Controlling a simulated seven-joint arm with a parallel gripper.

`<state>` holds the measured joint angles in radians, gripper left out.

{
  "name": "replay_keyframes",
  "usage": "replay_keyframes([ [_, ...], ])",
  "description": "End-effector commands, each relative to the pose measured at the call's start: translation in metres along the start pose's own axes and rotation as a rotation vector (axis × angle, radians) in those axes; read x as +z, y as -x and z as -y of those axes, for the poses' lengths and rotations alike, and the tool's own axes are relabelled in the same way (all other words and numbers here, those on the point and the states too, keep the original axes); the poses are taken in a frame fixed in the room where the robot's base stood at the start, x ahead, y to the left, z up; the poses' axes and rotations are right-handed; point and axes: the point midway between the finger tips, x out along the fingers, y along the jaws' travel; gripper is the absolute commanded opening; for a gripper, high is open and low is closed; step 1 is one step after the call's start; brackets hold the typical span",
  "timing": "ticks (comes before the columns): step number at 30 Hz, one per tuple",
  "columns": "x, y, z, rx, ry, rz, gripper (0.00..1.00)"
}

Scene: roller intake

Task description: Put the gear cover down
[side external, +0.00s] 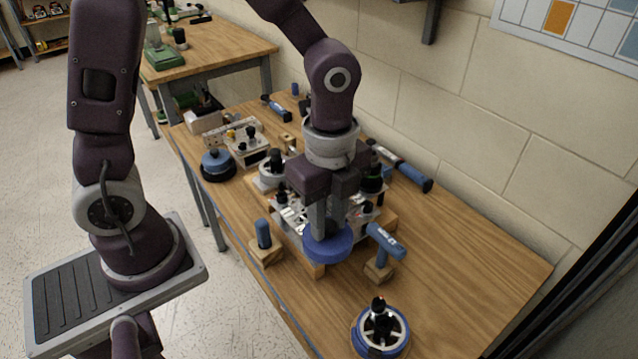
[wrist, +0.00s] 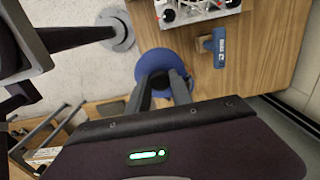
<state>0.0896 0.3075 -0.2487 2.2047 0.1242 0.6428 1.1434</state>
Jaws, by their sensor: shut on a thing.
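The gear cover looks to be the blue round piece (side external: 328,246) under my gripper (side external: 330,226) in the side view. My gripper points down and its fingers are shut on the cover's upper middle. In the wrist view, the blue disc (wrist: 163,60) lies beyond the fingertips (wrist: 163,88), overlapping the table's edge in the picture. A metal plate assembly (side external: 290,232) with several small parts is right behind the cover. I cannot tell whether the cover touches anything below it. My gripper and the cover hide part of the assembly.
A blue-headed tool (side external: 385,241) stands on a wooden block to the right. A blue peg (side external: 263,234) stands on another block to the left. A blue-rimmed round unit (side external: 380,332) is at the front. The table (side external: 480,265) is bare at the right.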

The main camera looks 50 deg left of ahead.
Motion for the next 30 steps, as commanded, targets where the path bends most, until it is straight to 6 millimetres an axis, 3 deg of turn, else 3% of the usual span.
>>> replay_keyframes([
  [1,-0.006,0.000,-0.008,-0.001,-0.005,0.000,0.00],
  [12,-0.004,-0.086,-0.007,0.006,-0.001,0.002,0.00],
  [30,-0.003,-0.204,-0.006,0.003,0.000,0.002,0.00],
])
